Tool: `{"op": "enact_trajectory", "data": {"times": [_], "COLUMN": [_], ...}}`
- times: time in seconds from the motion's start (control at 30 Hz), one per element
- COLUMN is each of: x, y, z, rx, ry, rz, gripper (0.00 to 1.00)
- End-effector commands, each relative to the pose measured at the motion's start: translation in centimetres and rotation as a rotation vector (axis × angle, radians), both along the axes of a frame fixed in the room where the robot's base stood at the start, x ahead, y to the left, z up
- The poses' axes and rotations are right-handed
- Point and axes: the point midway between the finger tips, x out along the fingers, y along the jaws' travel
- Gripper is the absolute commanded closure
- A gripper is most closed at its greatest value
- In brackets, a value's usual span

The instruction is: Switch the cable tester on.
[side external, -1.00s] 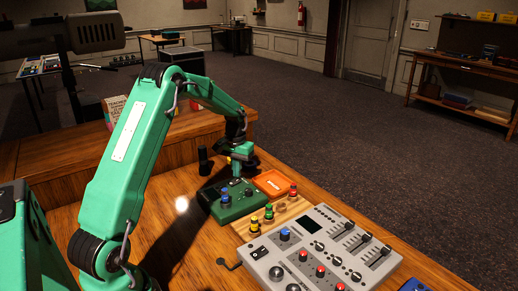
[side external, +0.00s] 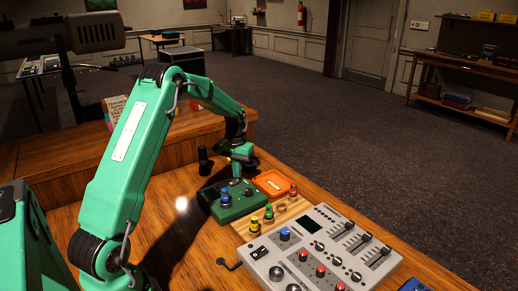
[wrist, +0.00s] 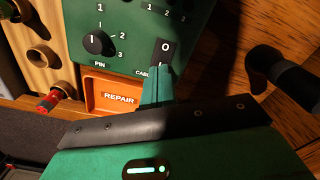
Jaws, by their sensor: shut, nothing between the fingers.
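The cable tester is a dark green box (side external: 226,209) on the desk in the side external view. Its green panel (wrist: 125,35) fills the top middle of the wrist view, with a black dial (wrist: 98,43) labelled PIN. A black rocker switch (wrist: 165,48) shows a 0 at its far end; its near end is hidden behind my fingers. My gripper (wrist: 159,72) is shut and empty, its tips at the near end of the switch. I cannot tell whether they touch. In the side external view my gripper (side external: 238,170) is over the tester's far edge.
An orange REPAIR tray (wrist: 118,97) lies beside the tester. A wooden block (side external: 290,208) holds several coloured plugs. A grey mixer (side external: 315,250) stands at the front right. A black upright object (wrist: 280,70) stands on the tester's other side.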

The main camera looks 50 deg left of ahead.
Motion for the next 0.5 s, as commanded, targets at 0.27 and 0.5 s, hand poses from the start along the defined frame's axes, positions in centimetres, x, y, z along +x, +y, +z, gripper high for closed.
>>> {"op": "enact_trajectory", "data": {"times": [0.27,0.5], "x": [-0.02,-0.02], "y": [-0.01,-0.01], "z": [-0.34,-0.60], "rx": [-0.001,-0.001], "ry": [0.001,0.001], "rz": [0.000,0.000], "gripper": [1.00,1.00]}}
